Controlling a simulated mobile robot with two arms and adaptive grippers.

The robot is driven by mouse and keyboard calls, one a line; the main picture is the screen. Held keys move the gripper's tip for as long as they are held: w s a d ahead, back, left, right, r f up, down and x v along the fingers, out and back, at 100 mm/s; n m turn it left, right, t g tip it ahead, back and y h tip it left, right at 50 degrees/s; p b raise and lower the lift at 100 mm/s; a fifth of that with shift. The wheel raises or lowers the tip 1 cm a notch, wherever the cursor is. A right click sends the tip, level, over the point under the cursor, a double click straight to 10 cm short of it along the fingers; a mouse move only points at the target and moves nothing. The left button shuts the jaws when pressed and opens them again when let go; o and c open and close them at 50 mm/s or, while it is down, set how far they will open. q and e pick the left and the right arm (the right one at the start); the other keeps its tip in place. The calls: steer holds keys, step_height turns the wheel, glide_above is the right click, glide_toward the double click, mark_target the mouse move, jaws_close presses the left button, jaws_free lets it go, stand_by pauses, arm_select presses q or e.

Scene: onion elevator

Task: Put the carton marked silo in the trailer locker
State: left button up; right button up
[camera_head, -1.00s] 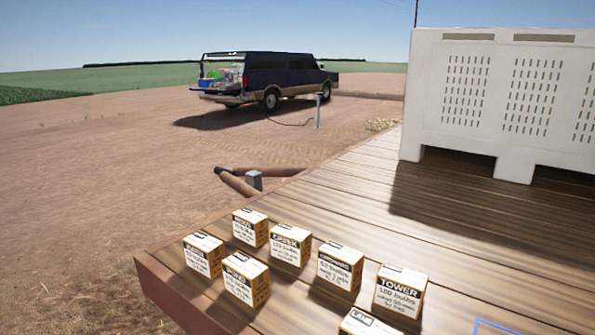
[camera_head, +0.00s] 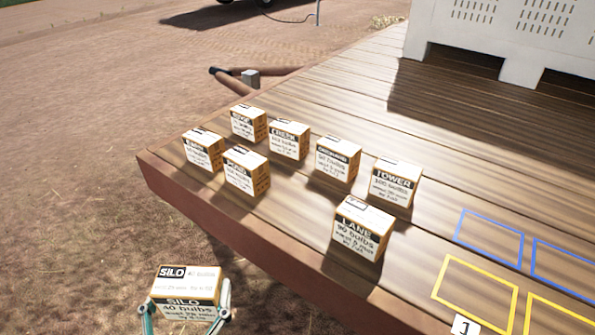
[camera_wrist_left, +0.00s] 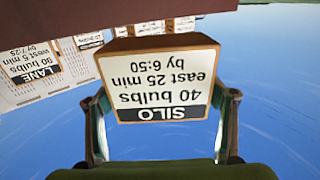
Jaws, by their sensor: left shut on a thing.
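The carton marked SILO (camera_head: 187,284) is in my left gripper (camera_head: 188,308), at the lower left of the head view, off the front edge of the wooden deck. The two fingers are shut on its sides. Its front label reads SILO, 40 bulbs. In the left wrist view the same carton (camera_wrist_left: 160,75) appears upside down between the fingers (camera_wrist_left: 160,125). The trailer locker cannot be made out in these views. My right gripper is not in view.
The wooden deck (camera_head: 330,115) holds several other cartons, including LANE (camera_head: 357,235) and TOWER (camera_head: 392,185). Blue and yellow outlined squares (camera_head: 475,290) lie at the right, with a small numbered marker. A white slatted bin (camera_head: 500,35) stands behind. Open dirt (camera_head: 80,150) lies left.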

arm_select(q)
steer(key=w+d+r+m+g+h+p, duration=0.1)
steer(key=w+d+r+m+h+p, duration=0.1)
steer(key=d, duration=0.7)
steer(key=w+d+r+m+g+h+p, duration=0.1)
steer(key=w+d+r+m+h+p, duration=0.1)
steer(key=w+d+r+h+p, duration=0.2)
steer(key=w+d+r+m+h+p, duration=0.2)
steer(key=w+d+r+p, duration=0.5)
steer(key=d, duration=0.8)
steer(key=shift+w+r+g+h+p, duration=0.3)
steer(key=shift+w+g+h, duration=0.1)
steer(key=shift+h, duration=0.2)
steer(key=shift+a, duration=0.15)
